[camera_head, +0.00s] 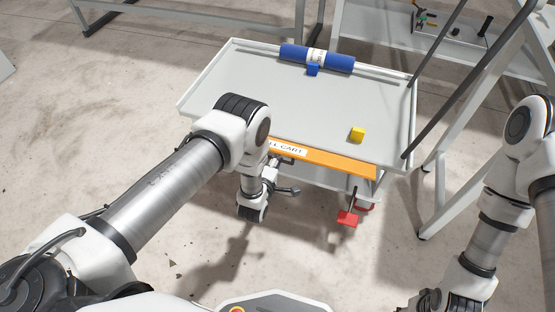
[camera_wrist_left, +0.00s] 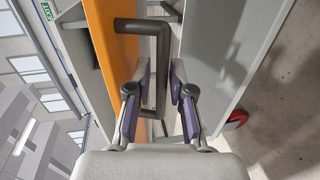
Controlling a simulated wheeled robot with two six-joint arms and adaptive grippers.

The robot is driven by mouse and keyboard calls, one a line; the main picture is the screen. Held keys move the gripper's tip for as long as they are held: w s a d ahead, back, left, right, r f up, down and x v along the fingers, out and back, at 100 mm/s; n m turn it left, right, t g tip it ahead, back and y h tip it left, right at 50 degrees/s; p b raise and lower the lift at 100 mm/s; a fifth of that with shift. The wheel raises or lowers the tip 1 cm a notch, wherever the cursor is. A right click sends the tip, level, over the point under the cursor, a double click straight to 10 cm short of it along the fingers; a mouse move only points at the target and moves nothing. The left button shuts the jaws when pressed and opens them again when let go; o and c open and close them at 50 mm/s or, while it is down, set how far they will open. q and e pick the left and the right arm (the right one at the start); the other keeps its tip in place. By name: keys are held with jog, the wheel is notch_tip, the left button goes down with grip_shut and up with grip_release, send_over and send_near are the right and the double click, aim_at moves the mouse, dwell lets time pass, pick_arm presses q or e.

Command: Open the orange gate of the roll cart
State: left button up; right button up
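The roll cart (camera_head: 222,82) stands in front of me with a grey top. The orange gate (camera_head: 340,163) runs along its near edge, with a partly covered white label reading "CART". The gate also shows in the left wrist view (camera_wrist_left: 112,50), with a dark bar handle (camera_wrist_left: 163,70) on it. My left gripper (camera_wrist_left: 160,75) is open, with its fingers on either side of the handle's bar. In the head view, my left arm hides the gate's left end, and the left fingertips are hard to make out under the edge.
A blue roll (camera_head: 290,53) with a white band lies at the cart's far side. A yellow block (camera_head: 357,134) sits near its front right. A red pedal (camera_head: 347,218) hangs below. A grey frame (camera_head: 436,165) stands close to the cart's right. Floor at left is clear.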

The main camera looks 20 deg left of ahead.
pick_arm(q)
grip_shut()
